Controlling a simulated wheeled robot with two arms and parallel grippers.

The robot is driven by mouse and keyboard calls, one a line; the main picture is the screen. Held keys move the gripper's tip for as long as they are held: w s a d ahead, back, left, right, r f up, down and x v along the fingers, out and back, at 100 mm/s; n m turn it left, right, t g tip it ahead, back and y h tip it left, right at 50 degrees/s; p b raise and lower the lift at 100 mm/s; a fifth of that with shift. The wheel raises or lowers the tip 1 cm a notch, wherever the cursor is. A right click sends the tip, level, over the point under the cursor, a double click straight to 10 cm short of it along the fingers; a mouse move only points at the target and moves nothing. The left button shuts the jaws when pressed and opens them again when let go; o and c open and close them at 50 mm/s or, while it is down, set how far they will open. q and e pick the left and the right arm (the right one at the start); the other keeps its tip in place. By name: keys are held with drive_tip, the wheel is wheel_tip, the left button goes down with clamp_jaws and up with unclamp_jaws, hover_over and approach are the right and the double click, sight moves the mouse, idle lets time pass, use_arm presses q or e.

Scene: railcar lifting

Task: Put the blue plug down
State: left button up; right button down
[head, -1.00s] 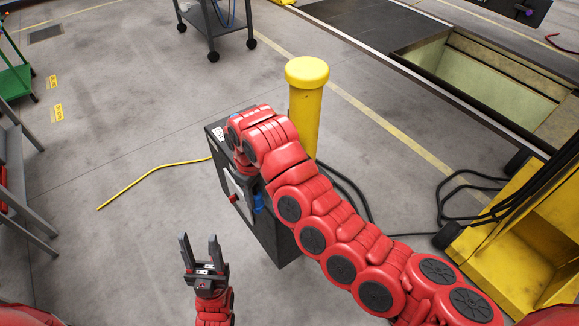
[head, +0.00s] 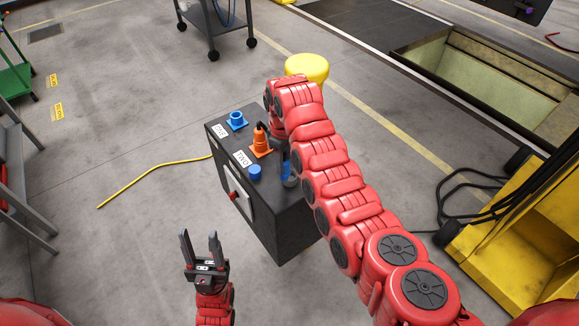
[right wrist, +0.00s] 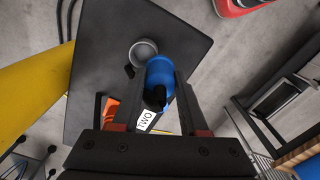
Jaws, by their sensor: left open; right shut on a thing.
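The blue plug (right wrist: 160,72) is between the fingers of my right gripper (right wrist: 158,92), which is shut on it. In the head view the plug (head: 288,178) shows at the right part of the dark box (head: 285,235), partly hidden by the gripper. In the right wrist view a round grey cup (right wrist: 144,53) on the box top lies right beside the plug's end. I cannot tell whether the plug touches the box. My left gripper (head: 199,242) is open and empty, in front of the box at the lower left.
A yellow post (head: 307,68) stands behind my right arm. A yellow cable (head: 150,179) lies on the floor to the left.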

drive_tip(key=shift+w+d+f+b, duration=0.35)
drive_tip(key=shift+w+b, duration=0.25)
drive_tip(key=shift+b, duration=0.1)
drive_tip(key=shift+w+d+f+p, duration=0.4)
drive_tip(key=shift+w+d, duration=0.05)
drive_tip(key=shift+w+f+b, duration=0.15)
drive_tip(key=shift+f+b, duration=0.25)
drive_tip(key=shift+f, duration=0.75)
